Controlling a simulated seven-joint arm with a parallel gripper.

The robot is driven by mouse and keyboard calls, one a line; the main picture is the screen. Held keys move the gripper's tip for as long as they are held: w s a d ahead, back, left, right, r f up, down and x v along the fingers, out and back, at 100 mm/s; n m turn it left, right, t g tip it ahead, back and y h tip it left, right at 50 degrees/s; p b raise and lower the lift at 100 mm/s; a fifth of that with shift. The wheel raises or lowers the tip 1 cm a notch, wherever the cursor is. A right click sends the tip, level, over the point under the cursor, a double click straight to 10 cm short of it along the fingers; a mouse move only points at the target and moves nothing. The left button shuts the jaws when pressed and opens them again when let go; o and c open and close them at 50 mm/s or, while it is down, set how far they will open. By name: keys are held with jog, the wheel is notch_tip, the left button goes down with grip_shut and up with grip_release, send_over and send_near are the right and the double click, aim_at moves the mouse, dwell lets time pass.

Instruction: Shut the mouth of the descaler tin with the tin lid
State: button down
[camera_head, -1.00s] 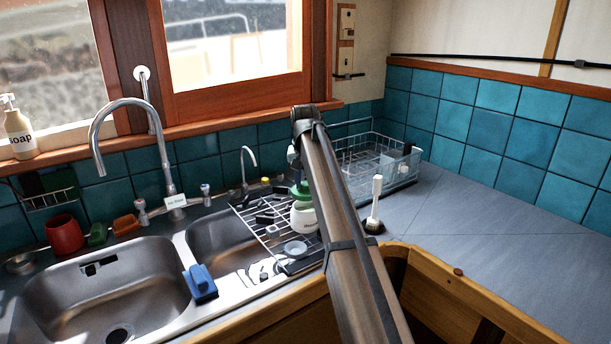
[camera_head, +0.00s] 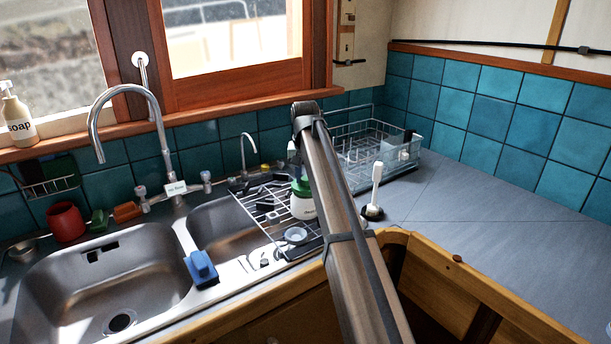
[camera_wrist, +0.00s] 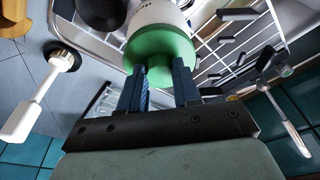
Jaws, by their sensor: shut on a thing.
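The white descaler tin (camera_head: 304,207) stands on the draining rack, partly behind my arm. The green tin lid (camera_head: 300,187) is at its top. In the wrist view my gripper (camera_wrist: 161,72) is shut on the green lid (camera_wrist: 160,48), with one dark finger on each side. The white tin (camera_wrist: 155,14) shows just past the lid. The lid hides the tin's mouth, so I cannot tell whether it is fully seated. In the head view my arm hides the gripper's fingers.
A round grey dish (camera_head: 296,235) and dark utensils lie on the wire rack (camera_head: 262,208). A white-handled brush (camera_head: 375,188) stands right of my arm. The wire basket (camera_head: 385,150) is behind it. A thin tap (camera_head: 248,150) rises behind the rack. The right counter (camera_head: 480,215) is clear.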

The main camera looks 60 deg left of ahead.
jog(key=shift+f, duration=1.2)
dwell(0.5)
jog(key=c, duration=0.7)
grip_release()
jog(key=r, duration=0.5)
jog(key=s+d+r, duration=0.1)
jog(key=r, duration=0.5)
jog(key=d+r, duration=0.1)
jog(key=r, duration=0.5)
jog(key=shift+s+d+r, duration=0.1)
jog(key=shift+s+r, duration=0.15)
